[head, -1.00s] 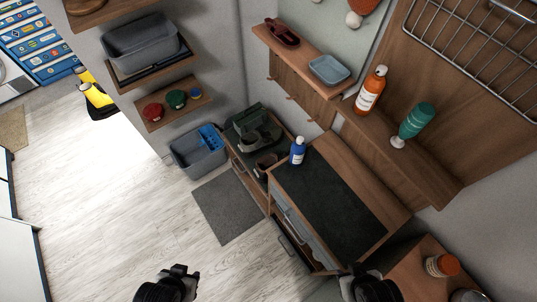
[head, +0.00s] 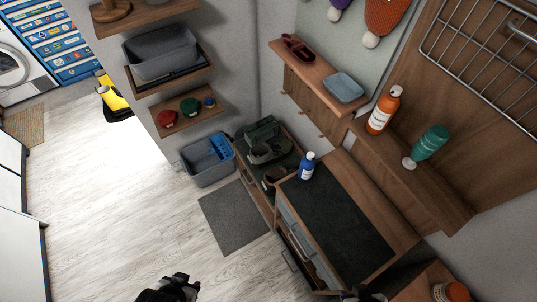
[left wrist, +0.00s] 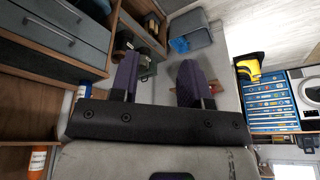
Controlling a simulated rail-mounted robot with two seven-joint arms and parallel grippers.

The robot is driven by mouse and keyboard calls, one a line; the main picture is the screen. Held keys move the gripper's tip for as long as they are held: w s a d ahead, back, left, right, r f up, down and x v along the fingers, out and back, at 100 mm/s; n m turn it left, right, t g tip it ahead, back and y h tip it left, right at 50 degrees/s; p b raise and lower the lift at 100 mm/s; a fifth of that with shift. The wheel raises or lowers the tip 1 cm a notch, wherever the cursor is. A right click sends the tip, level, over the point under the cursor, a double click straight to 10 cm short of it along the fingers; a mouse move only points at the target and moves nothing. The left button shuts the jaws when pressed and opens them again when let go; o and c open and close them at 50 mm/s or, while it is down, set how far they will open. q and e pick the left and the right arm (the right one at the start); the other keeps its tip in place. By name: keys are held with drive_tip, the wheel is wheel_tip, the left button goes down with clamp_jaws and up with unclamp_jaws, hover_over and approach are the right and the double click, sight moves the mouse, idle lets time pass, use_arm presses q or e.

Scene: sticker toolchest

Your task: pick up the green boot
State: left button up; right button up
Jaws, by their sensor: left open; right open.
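The dark green boot (head: 262,130) is on the low shoe bench (head: 292,161) against the back wall in the head view. Grey-green footwear (head: 263,152) sits right in front of it and partly overlaps it. In the left wrist view, a dark green shape (left wrist: 147,66) shows beyond the fingers, small and partly hidden; I cannot tell if it is the boot. My left gripper (head: 182,280) is open and empty at the bottom of the head view, far from the bench; its spread fingers show in the left wrist view (left wrist: 160,82). My right gripper (head: 365,296) barely shows at the bottom edge.
A grey bin (head: 207,165) stands left of the bench. A cabinet with a dark top (head: 335,220) and a blue bottle (head: 307,166) adjoins it on the right; its lower drawer seems partly open. Wall shelves (head: 187,115) overhang the left. The floor before the grey mat (head: 235,217) is clear.

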use_arm(q)
drive_tip(key=o, duration=0.6)
drive_tip(key=shift+d, duration=0.2)
drive_tip(key=o, duration=0.5)
drive_tip(key=shift+c, duration=0.2)
drive_tip(key=shift+a, duration=0.1)
